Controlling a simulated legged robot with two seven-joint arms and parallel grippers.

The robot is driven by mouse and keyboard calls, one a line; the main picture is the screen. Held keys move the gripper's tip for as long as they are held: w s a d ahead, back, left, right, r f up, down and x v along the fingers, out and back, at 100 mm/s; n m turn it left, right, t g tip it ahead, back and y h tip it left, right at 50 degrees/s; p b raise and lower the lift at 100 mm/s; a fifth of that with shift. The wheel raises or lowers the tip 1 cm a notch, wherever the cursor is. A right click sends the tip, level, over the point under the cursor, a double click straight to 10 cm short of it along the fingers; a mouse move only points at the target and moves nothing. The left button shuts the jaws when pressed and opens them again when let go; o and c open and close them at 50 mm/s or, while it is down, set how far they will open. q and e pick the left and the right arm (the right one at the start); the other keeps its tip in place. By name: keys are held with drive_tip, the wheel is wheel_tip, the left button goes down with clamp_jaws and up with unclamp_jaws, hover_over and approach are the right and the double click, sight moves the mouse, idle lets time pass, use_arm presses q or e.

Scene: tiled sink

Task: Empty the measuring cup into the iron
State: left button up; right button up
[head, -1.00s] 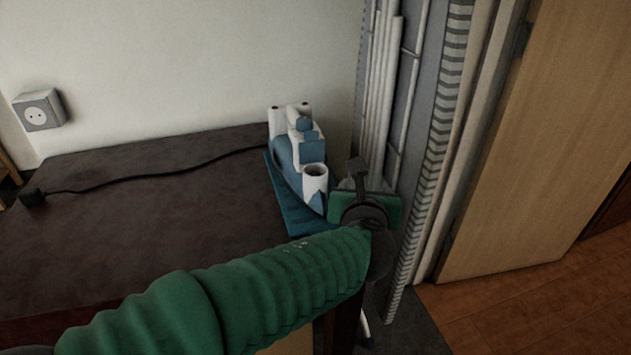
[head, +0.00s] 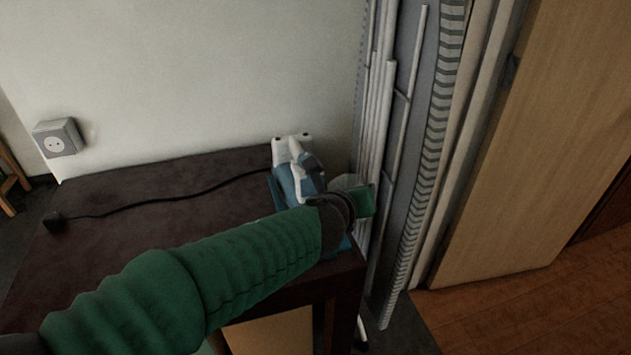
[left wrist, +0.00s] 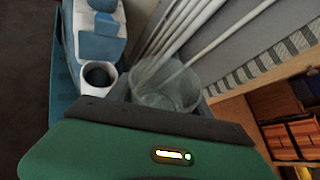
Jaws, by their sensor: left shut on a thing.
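The iron (head: 284,178) is blue and white and stands on a blue base at the right end of the dark table. In the left wrist view the iron (left wrist: 98,42) is at upper left, its round white filling opening facing up. My left gripper (head: 350,192) is shut on the clear measuring cup (left wrist: 165,86), just right of that opening. The cup looks tilted, and I cannot tell what is in it. In the head view my arm hides the iron's opening and most of the cup. My right gripper is not in view.
A black cord (head: 170,200) runs over the dark table (head: 130,240) from the iron to a plug at the left. White and grey poles (head: 385,130) stand close behind the gripper on the right. A wall socket (head: 57,138) is at the left. The table's middle is clear.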

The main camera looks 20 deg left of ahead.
sight(345, 177)
use_arm(q)
drive_tip(key=r+p, duration=0.2)
drive_tip(key=p, duration=0.1)
drive_tip(key=a+r+n+h+p, duration=0.1)
drive_tip(key=r+p, duration=0.2)
drive_tip(key=p, duration=0.1)
drive_tip(key=a+r+h+p, duration=0.1)
drive_tip(key=r+p, duration=0.2)
drive_tip(key=p, duration=0.1)
drive_tip(key=shift+w+n+g, duration=0.3)
drive_tip(key=shift+g, duration=0.1)
drive_tip(key=shift+f, duration=0.3)
drive_tip(key=shift+r+n+h+p, duration=0.15)
drive_tip(key=shift+n+h+p, duration=0.25)
drive_tip(key=shift+p, duration=0.45)
drive_tip(key=shift+n+g+h, duration=0.3)
drive_tip(key=shift+n+h, duration=0.2)
drive_tip(key=shift+h, duration=0.1)
wheel_tip(345, 177, down, 5)
drive_tip(key=shift+s+b, duration=0.1)
drive_tip(key=shift+b, duration=1.15)
drive_tip(key=r+n+h+p, duration=0.1)
drive_tip(key=r+p, duration=0.1)
drive_tip(key=p, duration=0.2)
drive_tip(key=shift+d, duration=0.1)
drive_tip(key=shift+f, duration=0.1)
drive_tip(key=shift+n+h+p, duration=0.3)
drive_tip(key=shift+p, duration=0.25)
